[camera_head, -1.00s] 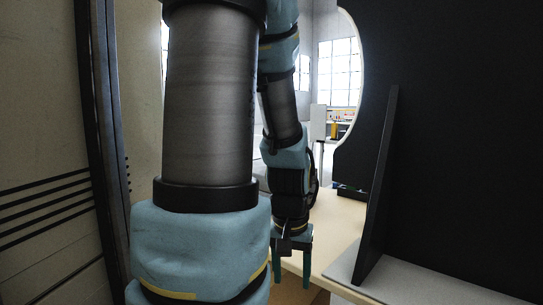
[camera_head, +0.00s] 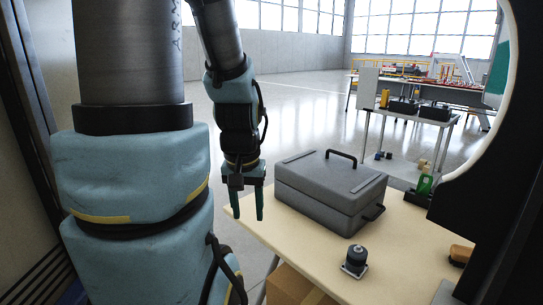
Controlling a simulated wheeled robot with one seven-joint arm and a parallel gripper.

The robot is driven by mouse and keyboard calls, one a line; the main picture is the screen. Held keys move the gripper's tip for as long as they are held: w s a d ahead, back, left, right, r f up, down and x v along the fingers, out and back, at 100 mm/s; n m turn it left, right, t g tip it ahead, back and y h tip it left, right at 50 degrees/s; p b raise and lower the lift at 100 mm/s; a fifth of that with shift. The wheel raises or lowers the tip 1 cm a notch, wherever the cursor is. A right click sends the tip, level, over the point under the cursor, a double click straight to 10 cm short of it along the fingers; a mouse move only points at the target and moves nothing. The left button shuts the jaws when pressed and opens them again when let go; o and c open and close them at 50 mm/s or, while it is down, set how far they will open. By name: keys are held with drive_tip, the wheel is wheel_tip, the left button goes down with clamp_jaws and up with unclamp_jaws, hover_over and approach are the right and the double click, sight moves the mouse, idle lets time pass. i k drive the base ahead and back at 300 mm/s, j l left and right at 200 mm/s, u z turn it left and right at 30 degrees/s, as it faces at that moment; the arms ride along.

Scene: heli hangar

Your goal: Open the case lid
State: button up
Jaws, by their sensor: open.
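A grey case (camera_head: 328,195) stands on a pale table (camera_head: 300,244) right of the picture's middle. Its lid (camera_head: 330,174) is shut, with a black handle (camera_head: 342,156) on top and another black handle (camera_head: 374,213) on its right side. My gripper (camera_head: 248,204) hangs just left of the case, pointing down, with its two teal fingers apart and nothing between them. It appears not to touch the case, though the exact gap is hard to judge.
A small dark knob-like device (camera_head: 355,260) stands in front of the case. A green bottle (camera_head: 424,185) and a brown object (camera_head: 460,254) are at the table's right. A dark panel (camera_head: 490,215) borders the right. A cardboard box (camera_head: 292,287) is below. Another table (camera_head: 420,117) stands behind.

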sight(347, 187)
drive_tip(key=i+j+u, duration=0.75)
drive_tip(key=i+u, duration=0.2)
drive_tip(key=i+j+u, duration=0.15)
drive_tip(key=i+u, duration=0.3)
drive_tip(key=i+z, duration=0.15)
drive_tip(key=i, duration=0.5)
drive_tip(key=i+j+z, duration=0.15)
drive_tip(key=i, duration=0.5)
drive_tip(key=i+z, duration=0.2)
drive_tip(key=z, duration=0.2)
drive_tip(key=i+l+z, duration=0.1)
drive_tip(key=z, duration=0.25)
drive_tip(key=i+j+z, duration=0.1)
drive_tip(key=i+z, duration=0.3)
drive_tip(key=i+j+z, duration=0.1)
drive_tip(key=z, duration=0.25)
drive_tip(key=i+l+z, duration=0.1)
drive_tip(key=i+z, duration=0.25)
drive_tip(key=i+l+z, duration=0.1)
drive_tip(key=i+z, duration=0.55)
drive_tip(key=i+j+z, duration=0.2)
drive_tip(key=i, duration=1.3)
drive_tip(key=i+z, duration=0.8)
drive_tip(key=i+j+z, duration=0.2)
drive_tip(key=i+z, duration=0.2)
drive_tip(key=i+j+z, duration=0.4)
